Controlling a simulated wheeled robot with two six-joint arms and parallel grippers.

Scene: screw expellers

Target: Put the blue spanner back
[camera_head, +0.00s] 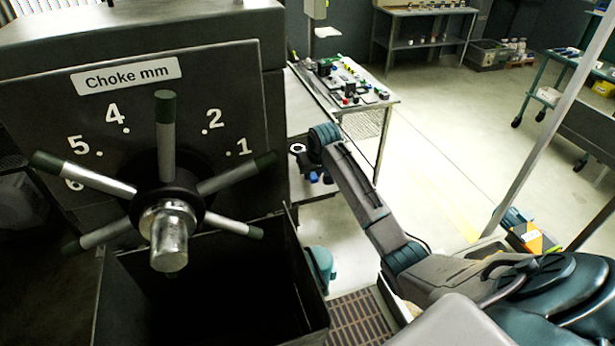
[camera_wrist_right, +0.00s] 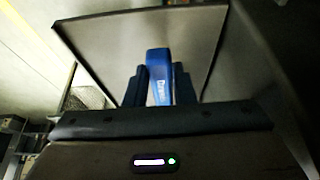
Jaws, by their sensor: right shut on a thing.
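The blue spanner (camera_wrist_right: 159,78) shows in the right wrist view as a blue handle with white lettering, held upright in the picture between the two dark fingers. My right gripper (camera_wrist_right: 158,90) is shut on this handle. In the head view my right gripper (camera_head: 313,174) is small and dark at the end of my arm, just right of the choke panel, with a bit of blue at it. A small pale ring shows just above it; I cannot tell whether it belongs to the spanner. My left gripper is not in view.
The choke panel (camera_head: 85,125) with its spoked handwheel (camera_head: 168,190) fills the left, above an open dark bin (camera_head: 315,300). A bench (camera_head: 300,110) with parts on it stands behind my right gripper. A pale post (camera_head: 545,140) rises at right.

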